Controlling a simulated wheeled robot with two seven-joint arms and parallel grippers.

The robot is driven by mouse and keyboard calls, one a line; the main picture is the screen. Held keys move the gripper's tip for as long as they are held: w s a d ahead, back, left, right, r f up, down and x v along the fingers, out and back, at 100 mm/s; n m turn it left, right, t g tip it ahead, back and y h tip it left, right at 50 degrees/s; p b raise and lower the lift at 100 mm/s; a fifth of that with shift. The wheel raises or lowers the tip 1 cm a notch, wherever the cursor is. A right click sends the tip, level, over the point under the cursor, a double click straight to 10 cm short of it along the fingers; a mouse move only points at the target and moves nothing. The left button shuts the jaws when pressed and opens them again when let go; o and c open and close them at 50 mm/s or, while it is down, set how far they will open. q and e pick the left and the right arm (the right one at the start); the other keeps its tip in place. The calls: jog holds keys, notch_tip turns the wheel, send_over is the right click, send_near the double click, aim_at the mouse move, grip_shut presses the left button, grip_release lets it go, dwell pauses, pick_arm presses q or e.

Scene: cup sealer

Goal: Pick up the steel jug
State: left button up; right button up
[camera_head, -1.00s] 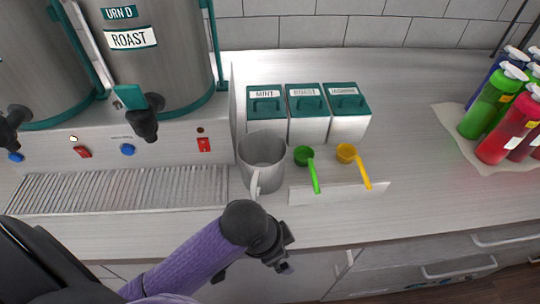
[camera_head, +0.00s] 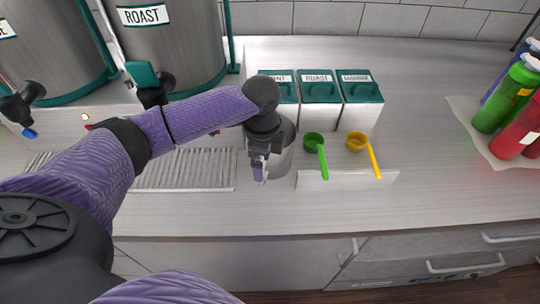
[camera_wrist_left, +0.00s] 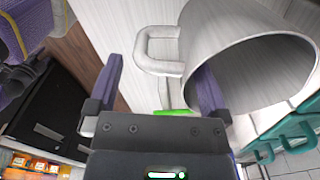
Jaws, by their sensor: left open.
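The steel jug (camera_head: 284,160) stands upright on the counter, partly hidden behind my left gripper (camera_head: 260,168). In the left wrist view the jug (camera_wrist_left: 245,50) fills the upper right, with its mouth facing right and its handle (camera_wrist_left: 157,50) pointing left. My left gripper is open there, its two fingers (camera_wrist_left: 158,82) spread to either side of the handle's line. The handle lies ahead of the fingertips; I cannot tell whether they touch. The jug is not held. My right gripper is not in view.
A green scoop (camera_head: 314,142) and a yellow scoop (camera_head: 358,142) rest on a low stand (camera_head: 345,181) right of the jug. Several teal-lidded canisters (camera_head: 320,92) stand behind. Urns (camera_head: 180,45) and a drip grate (camera_head: 190,172) are left.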

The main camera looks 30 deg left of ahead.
pick_arm(q)
notch_tip(320, 180, down, 4)
jog(key=shift+w+r+b, duration=0.1)
jog(key=shift+b, duration=0.2)
grip_shut()
